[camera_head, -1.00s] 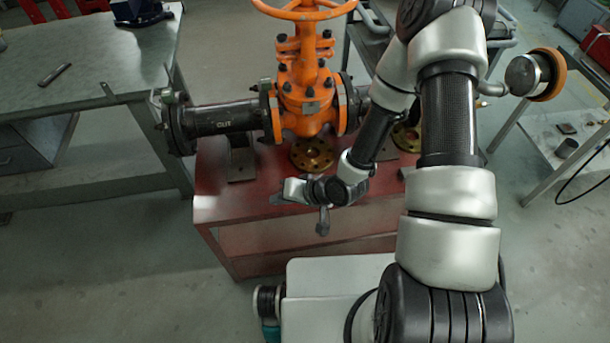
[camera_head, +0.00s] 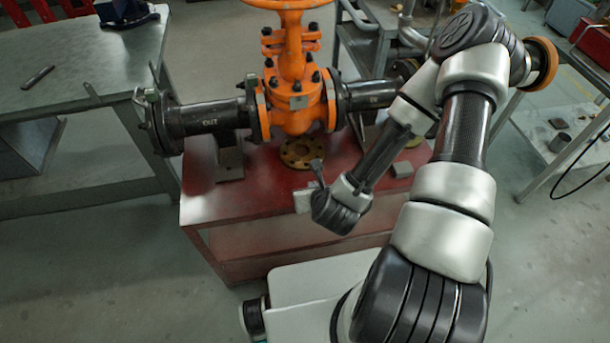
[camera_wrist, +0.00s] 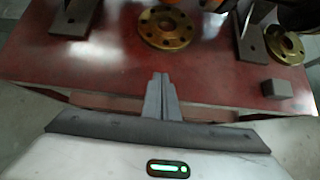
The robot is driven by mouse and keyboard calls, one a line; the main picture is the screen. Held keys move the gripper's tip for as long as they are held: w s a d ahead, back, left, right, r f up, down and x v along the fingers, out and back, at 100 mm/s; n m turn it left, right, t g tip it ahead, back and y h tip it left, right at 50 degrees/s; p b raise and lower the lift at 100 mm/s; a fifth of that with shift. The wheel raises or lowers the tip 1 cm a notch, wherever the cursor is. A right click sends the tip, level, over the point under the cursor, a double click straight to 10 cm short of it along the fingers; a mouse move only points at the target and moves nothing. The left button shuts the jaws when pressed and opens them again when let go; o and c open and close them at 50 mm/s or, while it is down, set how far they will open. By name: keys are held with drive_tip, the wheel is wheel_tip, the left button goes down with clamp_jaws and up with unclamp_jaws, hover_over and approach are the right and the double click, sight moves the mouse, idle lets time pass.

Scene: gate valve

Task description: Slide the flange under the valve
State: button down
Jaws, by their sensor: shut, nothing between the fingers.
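The orange gate valve (camera_head: 297,90) stands with dark pipes on both sides above the red table. A brass-coloured flange (camera_head: 301,151) with bolt holes lies flat on the table top below the valve body. In the wrist view the flange (camera_wrist: 168,27) lies beyond my fingertips, at the top middle. My gripper (camera_head: 317,164) is at the table's front edge, in front of the flange. In the wrist view my gripper (camera_wrist: 160,76) has its fingers together, with nothing between them, and a gap of red table top separates them from the flange.
A second brass flange (camera_wrist: 284,44) lies to the right on the red table (camera_head: 232,198), near a small grey block (camera_wrist: 276,89). Grey pipe supports (camera_head: 229,162) stand on both sides of the valve. The table top just in front of the flange is clear.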

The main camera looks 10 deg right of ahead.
sight(299, 147)
drive_tip(key=b+x, duration=0.4)
drive_tip(key=shift+s+f+b, duration=0.2)
drive_tip(key=shift+b, duration=0.15)
drive_tip(key=b+x, duration=0.3)
drive_tip(key=b, duration=0.3)
drive_tip(key=shift+a+r+b, duration=0.1)
drive_tip(key=shift+b, duration=0.25)
drive_tip(key=w, duration=0.4)
drive_tip(key=shift+w+f, duration=0.4)
drive_tip(key=shift+w, duration=0.35)
drive_tip(key=w+b, duration=0.1)
drive_tip(key=w, duration=0.9)
drive_tip(key=shift+w, duration=0.15)
drive_tip(key=shift+s+f, duration=0.2)
